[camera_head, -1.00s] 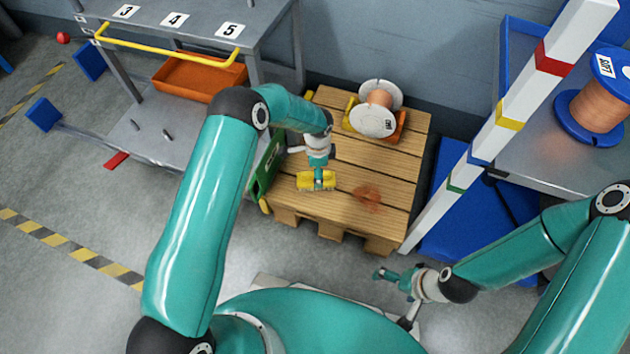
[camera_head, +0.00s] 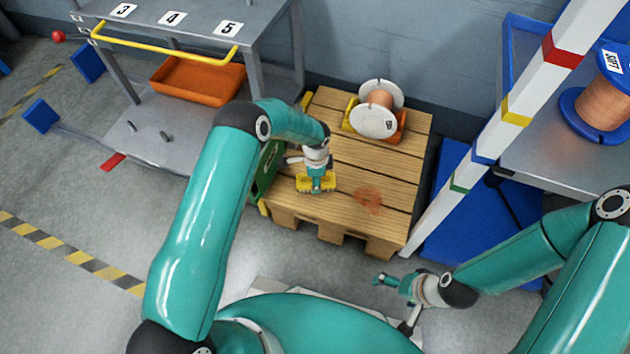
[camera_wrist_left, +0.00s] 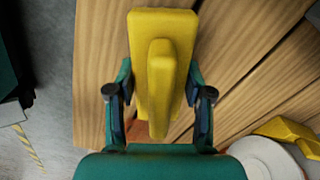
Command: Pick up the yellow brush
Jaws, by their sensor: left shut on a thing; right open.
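The yellow brush (camera_head: 303,183) is at the left part of the wooden pallet (camera_head: 396,190). My left gripper (camera_head: 317,183) is directly over it and shut on it. In the left wrist view the yellow brush (camera_wrist_left: 162,40) lies between the two fingers of my left gripper (camera_wrist_left: 160,112), its raised grip running along the middle. I cannot tell whether the brush touches the boards. My right gripper (camera_head: 382,279) is open and empty, off the pallet's front edge over the floor.
A spool (camera_head: 374,121) in a yellow and orange holder stands at the pallet's back. A reddish stain (camera_head: 367,198) marks the boards. A green case (camera_head: 265,170) stands at the pallet's left edge. A striped post (camera_head: 481,147) rises on the right.

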